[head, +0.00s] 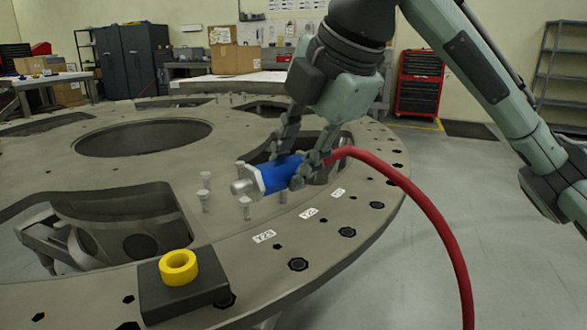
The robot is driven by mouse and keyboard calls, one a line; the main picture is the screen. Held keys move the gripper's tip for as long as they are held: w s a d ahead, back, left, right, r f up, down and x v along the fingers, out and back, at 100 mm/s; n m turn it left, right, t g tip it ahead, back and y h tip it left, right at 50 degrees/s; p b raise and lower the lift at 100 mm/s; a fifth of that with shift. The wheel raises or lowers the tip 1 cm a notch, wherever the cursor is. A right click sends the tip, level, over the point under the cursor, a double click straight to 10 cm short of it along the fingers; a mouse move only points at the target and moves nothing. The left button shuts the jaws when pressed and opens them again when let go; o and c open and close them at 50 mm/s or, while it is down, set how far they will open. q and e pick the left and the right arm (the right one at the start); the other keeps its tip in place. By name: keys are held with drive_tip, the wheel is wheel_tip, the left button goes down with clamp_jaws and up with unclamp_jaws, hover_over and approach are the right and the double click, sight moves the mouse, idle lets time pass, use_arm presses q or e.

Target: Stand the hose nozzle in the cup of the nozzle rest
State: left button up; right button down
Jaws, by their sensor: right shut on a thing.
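The hose nozzle (277,175) has a blue body, a grey metal tip pointing left, and a red hose (431,209) leaving its right end. My right gripper (297,168) is shut on the blue body and holds it roughly lying flat, over the plate near its right edge. The gripper's fingers cover part of the body. The nozzle rest (185,296) is a dark block with a yellow ring-shaped cup (179,267), at the front of the plate, lower left of the nozzle. The cup looks empty. My left gripper is not in view.
The large grey turret plate (330,238) has big openings and several bolt holes. Several upright metal pegs (205,193) stand near the nozzle's tip. The hose hangs over the plate's right edge towards the floor. A red tool cabinet (419,85) and cardboard boxes (235,57) stand far behind.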

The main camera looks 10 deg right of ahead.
sight(292, 163)
wheel_tip(292, 163, up, 10)
idle(0.6)
drive_tip(key=shift+f, duration=0.1)
